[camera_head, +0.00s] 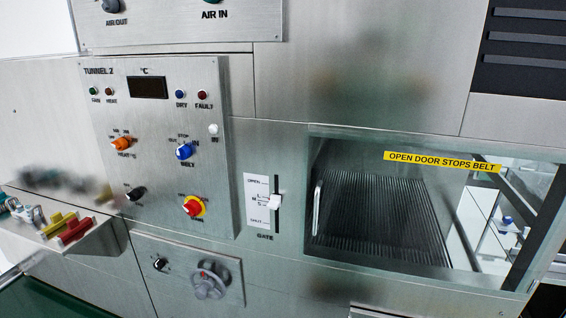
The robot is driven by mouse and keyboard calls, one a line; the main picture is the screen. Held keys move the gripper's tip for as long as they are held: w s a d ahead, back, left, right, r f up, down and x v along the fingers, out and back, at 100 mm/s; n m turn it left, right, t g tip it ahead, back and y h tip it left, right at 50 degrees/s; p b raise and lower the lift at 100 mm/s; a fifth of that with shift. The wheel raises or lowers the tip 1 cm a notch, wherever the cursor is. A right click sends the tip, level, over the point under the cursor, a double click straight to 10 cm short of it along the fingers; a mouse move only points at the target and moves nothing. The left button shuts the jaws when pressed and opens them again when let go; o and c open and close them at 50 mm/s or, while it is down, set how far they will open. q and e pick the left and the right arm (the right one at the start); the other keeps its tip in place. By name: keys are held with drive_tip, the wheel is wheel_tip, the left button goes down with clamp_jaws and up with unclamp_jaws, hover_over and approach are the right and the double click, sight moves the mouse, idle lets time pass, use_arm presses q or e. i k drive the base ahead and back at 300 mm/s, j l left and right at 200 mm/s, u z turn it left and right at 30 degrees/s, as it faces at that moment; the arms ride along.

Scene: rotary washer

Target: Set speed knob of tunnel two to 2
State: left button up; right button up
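The TUNNEL 2 control panel (215,120) is upright on the steel machine at left of centre. It carries an orange knob (122,144), a blue knob (184,151) labelled BELT, a black knob (136,194) and a red knob on yellow (193,206). Below it, a smaller plate (228,293) holds another black knob (160,264) and a grey handwheel (209,281). The lettering around both black knobs is too small to read, so I cannot tell which is the speed knob or its setting. Neither of my grippers shows.
A GATE slider (274,202) sits right of the panel. Further right is a window (380,215) onto a ribbed belt, with a yellow label (442,162) reading OPEN DOOR STOPS BELT. A steel shelf (90,238) with coloured items juts out at lower left. The panel front is unobstructed.

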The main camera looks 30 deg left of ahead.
sight(158, 264)
drive_tip(key=u, duration=1.8)
